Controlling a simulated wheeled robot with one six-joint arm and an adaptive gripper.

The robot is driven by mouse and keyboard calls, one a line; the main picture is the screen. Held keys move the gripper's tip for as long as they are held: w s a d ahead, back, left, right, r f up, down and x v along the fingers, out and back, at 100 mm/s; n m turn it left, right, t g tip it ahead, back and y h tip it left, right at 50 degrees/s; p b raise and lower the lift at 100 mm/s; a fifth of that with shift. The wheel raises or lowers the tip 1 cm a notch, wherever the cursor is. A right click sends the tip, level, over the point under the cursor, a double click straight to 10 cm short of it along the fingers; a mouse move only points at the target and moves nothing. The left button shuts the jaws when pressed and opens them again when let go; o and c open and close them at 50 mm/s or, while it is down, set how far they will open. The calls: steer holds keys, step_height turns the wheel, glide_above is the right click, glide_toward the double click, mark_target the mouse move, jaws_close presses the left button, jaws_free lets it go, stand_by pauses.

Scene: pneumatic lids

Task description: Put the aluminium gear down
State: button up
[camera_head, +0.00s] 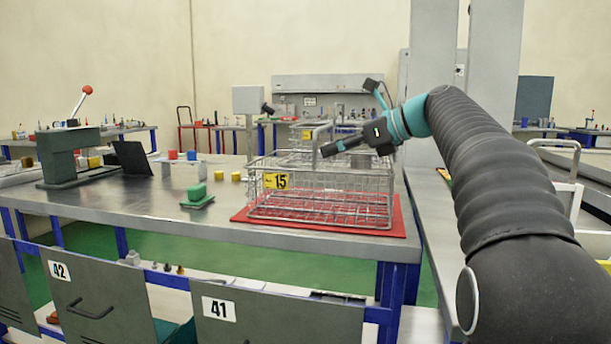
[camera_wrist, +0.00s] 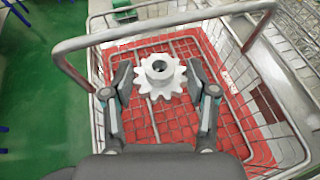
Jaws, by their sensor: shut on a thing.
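The aluminium gear (camera_wrist: 160,75) is a pale toothed wheel with a hub and a centre hole, seen in the wrist view. My gripper (camera_wrist: 157,84) is shut on it, one finger at each side. The gear is held over wire basket 15 (camera_wrist: 103,45), whose red base shows through the mesh below. In the head view my gripper (camera_head: 330,148) is above the basket (camera_head: 320,207), near its raised handle. The gear cannot be made out in the head view. How high it is above the basket floor is hard to tell.
The basket stands on a red mat (camera_head: 398,222) at the right end of a steel bench (camera_head: 120,205). A second wire basket is behind it. The basket's handle (camera_wrist: 68,62) arches around my gripper.

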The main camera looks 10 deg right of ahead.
steer(key=shift+d+f+b+x, duration=0.15)
steer(key=shift+f+x, duration=0.1)
steer(key=shift+x, duration=1.35)
steer(key=shift+f+b+x, duration=0.2)
steer(key=shift+f+x, duration=0.05)
steer(key=shift+x, duration=1.4)
steer(key=shift+d+f+b+x, duration=0.1)
steer(key=shift+f+b+x, duration=0.1)
steer(key=shift+x, duration=1.4)
steer(key=shift+s, duration=0.15)
steer(key=shift+f, duration=0.6)
steer(key=o, duration=1.2)
steer(key=shift+r, duration=0.1)
steer(key=shift+r, duration=0.25)
steer(key=p+v, duration=0.1)
steer(key=v, duration=1.1)
steer(key=shift+r, duration=0.25)
